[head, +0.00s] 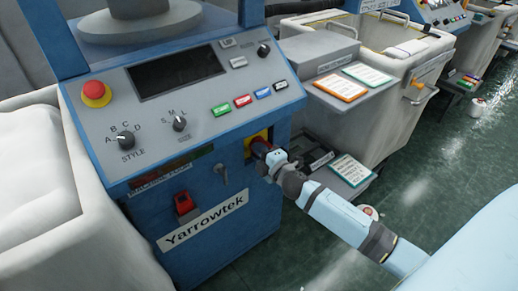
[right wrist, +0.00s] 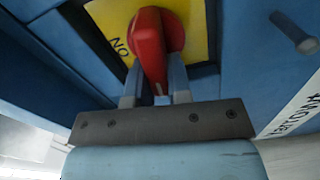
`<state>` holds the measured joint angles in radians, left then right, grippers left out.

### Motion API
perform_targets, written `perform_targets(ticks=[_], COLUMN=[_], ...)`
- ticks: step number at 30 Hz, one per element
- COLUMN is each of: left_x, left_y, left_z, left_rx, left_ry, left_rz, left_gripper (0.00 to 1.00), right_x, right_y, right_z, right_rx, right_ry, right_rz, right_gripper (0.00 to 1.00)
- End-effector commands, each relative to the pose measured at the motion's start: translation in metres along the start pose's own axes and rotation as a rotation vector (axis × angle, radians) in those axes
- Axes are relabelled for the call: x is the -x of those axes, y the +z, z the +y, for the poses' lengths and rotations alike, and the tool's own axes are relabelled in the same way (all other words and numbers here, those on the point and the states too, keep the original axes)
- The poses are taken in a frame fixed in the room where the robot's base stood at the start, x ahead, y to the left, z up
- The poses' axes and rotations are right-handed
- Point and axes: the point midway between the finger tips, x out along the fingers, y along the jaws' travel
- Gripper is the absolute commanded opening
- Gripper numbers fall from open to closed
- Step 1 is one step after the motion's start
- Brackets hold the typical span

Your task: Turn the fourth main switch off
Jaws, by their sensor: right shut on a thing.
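A red rotary main switch (right wrist: 152,38) sits on a yellow plate (right wrist: 110,18) on the side of a blue machine. In the right wrist view the letters "ON" show on the plate, left of the handle. In the head view the yellow plate (head: 257,138) is at the right end of the machine's front. My right gripper (right wrist: 155,88) has its two fingers on either side of the red handle and is shut on it. In the head view this gripper (head: 264,152) covers most of the switch. My left gripper is not in view.
The blue Yarrowtek machine (head: 215,205) has a sloped panel with knobs, coloured buttons and a red emergency stop (head: 96,92).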

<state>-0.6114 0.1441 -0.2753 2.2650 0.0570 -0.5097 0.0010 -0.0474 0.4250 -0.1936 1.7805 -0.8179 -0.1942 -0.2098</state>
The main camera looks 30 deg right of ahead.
Motion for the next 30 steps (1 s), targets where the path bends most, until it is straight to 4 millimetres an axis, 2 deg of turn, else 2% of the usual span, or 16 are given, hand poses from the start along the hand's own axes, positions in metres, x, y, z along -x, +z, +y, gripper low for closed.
perform_targets(ticks=[9, 26, 27, 30], left_x=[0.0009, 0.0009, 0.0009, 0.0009], left_y=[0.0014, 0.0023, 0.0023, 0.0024], left_z=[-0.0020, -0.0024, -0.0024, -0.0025], left_rx=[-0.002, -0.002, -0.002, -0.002], left_ry=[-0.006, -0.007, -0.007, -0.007], left_rz=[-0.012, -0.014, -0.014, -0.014], left_gripper=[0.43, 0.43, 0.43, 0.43], right_x=[-0.0001, 0.0000, 0.0000, 0.0000], right_y=[0.0002, 0.0005, 0.0005, 0.0005], right_z=[-0.0027, -0.0033, -0.0034, -0.0033], right_rx=[0.129, 0.160, 0.160, 0.159], right_ry=[0.000, 0.000, 0.000, 0.000], right_rz=[0.000, 0.000, 0.000, 0.000], right_gripper=[0.00, 0.00, 0.23, 0.44])
